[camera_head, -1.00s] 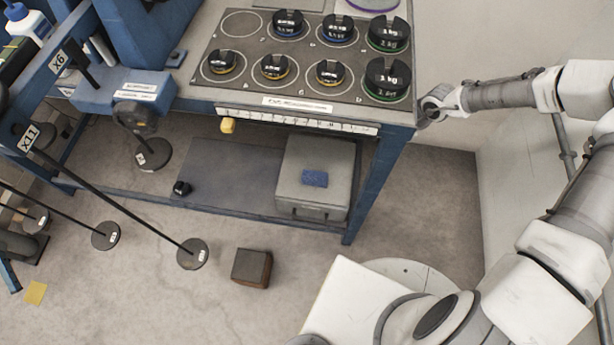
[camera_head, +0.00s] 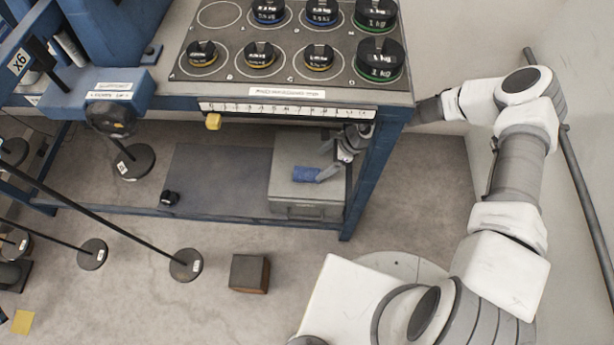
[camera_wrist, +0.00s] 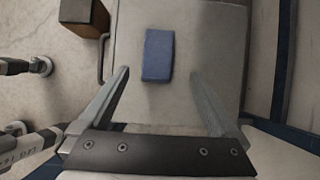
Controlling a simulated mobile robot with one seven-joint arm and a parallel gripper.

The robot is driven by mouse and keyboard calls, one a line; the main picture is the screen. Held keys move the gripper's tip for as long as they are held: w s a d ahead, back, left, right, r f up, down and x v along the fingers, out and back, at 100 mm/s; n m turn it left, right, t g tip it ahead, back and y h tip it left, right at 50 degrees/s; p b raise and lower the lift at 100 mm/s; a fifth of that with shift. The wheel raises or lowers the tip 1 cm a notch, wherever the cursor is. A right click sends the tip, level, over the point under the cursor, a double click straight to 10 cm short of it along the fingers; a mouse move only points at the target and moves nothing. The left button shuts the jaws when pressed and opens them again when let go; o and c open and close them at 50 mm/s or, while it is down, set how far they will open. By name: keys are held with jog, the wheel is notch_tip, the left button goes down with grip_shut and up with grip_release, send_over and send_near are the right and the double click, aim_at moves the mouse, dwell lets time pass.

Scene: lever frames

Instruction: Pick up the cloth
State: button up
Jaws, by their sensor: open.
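The cloth (camera_head: 305,174) is a small blue rectangle lying on the lid of a grey box (camera_head: 297,207) on the lower shelf of the blue bench. In the wrist view the cloth (camera_wrist: 158,55) lies flat on the box lid (camera_wrist: 193,38), ahead of my fingertips and between their lines. My gripper (camera_head: 325,173) is under the bench top, over the right part of the box, with a finger close to the cloth's right end. In the wrist view my gripper (camera_wrist: 160,78) is open and empty. The bench's frame hides part of my arm.
The bench top (camera_head: 215,95) with several black weights is above my gripper. A blue bench leg (camera_head: 362,185) stands right of the box. A brown block (camera_head: 249,273) lies on the floor. The dark shelf (camera_head: 222,178) left of the box is mostly clear.

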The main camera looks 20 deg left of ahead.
aim_at(308, 173)
jog(key=shift+s+b+x, duration=0.15)
jog(key=shift+b+x, duration=0.5)
jog(key=shift+x, duration=1.1)
jog(key=shift+s+b+x, duration=0.2)
jog(key=shift+b+x, duration=0.45)
jog(key=shift+x, duration=1.05)
jog(key=shift+a+r, duration=0.15)
jog(key=shift+r, duration=0.05)
jog(key=c, duration=1.4)
